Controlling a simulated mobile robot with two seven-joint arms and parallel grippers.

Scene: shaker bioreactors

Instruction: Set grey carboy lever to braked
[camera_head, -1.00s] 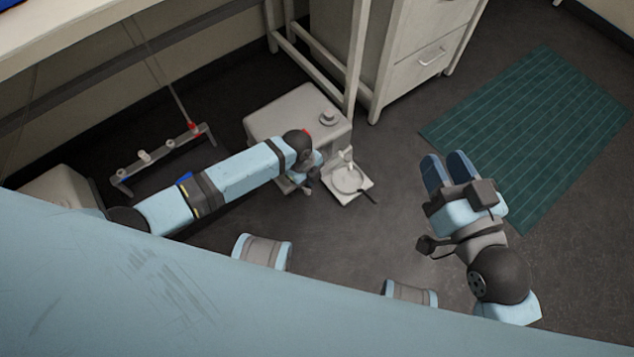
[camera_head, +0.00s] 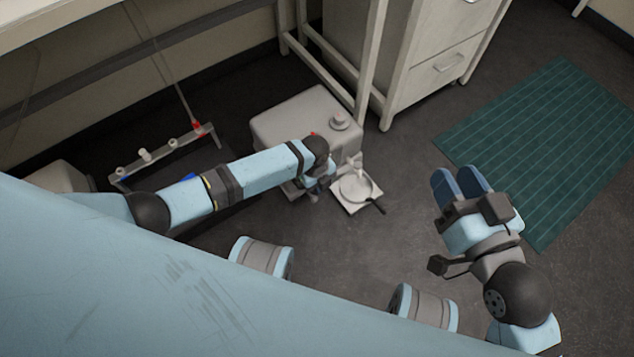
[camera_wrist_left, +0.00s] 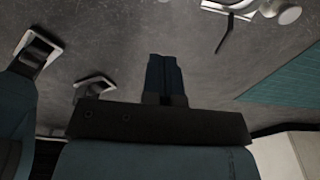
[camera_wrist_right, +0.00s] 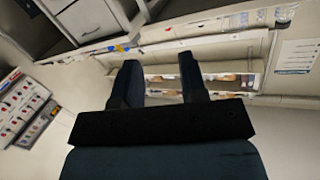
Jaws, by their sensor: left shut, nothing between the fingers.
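The grey carboy (camera_head: 290,118) is a boxy vessel with a round cap, standing on the floor below the bench. Beside its near right corner is a pale square plate (camera_head: 350,206) with a white round part and a thin dark lever (camera_head: 378,207) at its near edge. The plate and dark lever (camera_wrist_left: 224,36) also show at the top of the left wrist view. My left gripper (camera_wrist_left: 164,58) is shut and empty, apart from the lever, pointing at the floor. In the head view its wrist hides part of the carboy. My right gripper (camera_head: 455,172) is open and empty, well right of the plate.
A white drawer cabinet (camera_head: 440,62) and bench legs stand behind the carboy. A green mat (camera_head: 560,140) lies at right. A rail with knobs (camera_head: 150,157) is at left. The floor in front of the plate is clear. Shelves (camera_wrist_right: 225,75) show in the right wrist view.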

